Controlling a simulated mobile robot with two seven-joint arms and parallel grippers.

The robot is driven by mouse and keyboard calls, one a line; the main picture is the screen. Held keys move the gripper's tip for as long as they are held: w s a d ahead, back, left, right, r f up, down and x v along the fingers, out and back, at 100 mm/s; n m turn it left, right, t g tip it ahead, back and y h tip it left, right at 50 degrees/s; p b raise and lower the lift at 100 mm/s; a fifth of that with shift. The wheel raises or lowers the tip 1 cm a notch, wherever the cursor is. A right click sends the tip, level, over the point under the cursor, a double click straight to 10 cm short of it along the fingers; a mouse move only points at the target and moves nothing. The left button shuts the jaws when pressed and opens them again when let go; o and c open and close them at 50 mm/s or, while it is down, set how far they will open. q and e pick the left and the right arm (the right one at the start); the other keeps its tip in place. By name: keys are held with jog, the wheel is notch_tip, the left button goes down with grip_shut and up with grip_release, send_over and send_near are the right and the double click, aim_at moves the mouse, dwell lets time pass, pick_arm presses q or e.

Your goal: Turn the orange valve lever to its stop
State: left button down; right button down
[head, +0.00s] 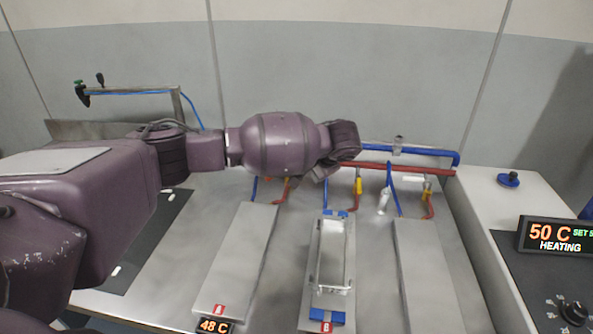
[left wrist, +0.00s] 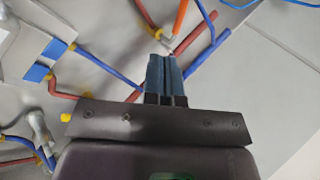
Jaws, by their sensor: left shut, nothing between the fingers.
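The orange lever (left wrist: 180,16) shows at the top of the left wrist view, running up out of the frame from a small metal fitting beside the red pipe. My left gripper (left wrist: 166,58) is shut and empty, its blue-grey fingertips close below that fitting. I cannot tell whether they touch the lever. In the head view my left arm reaches across the back of the bench and hides the gripper and that lever. Two yellow-orange valve handles (head: 358,186) (head: 427,188) show to the right of the arm. My right gripper is not in view.
Blue (head: 415,150) and red (head: 400,170) pipes run along the back, with hoses leading to grey plates (head: 238,262). A clear-framed piece (head: 332,255) sits on the middle plate. A heater display (head: 553,236) reading 50 C stands at right. The wall is close behind.

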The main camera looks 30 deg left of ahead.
pick_arm(q)
jog(key=b+x, duration=0.1)
jog(key=x, duration=0.8)
jog(key=shift+f, duration=0.1)
jog(key=shift+w+a+b, duration=0.2)
jog(key=shift+a, duration=0.35)
jog(key=shift+w+a+b, duration=0.15)
jog(key=shift+w+a, duration=0.05)
jog(key=shift+a, duration=0.35)
jog(key=shift+w+a+f, duration=0.15)
jog(key=shift+w+a, duration=0.05)
jog(key=shift+a, duration=0.45)
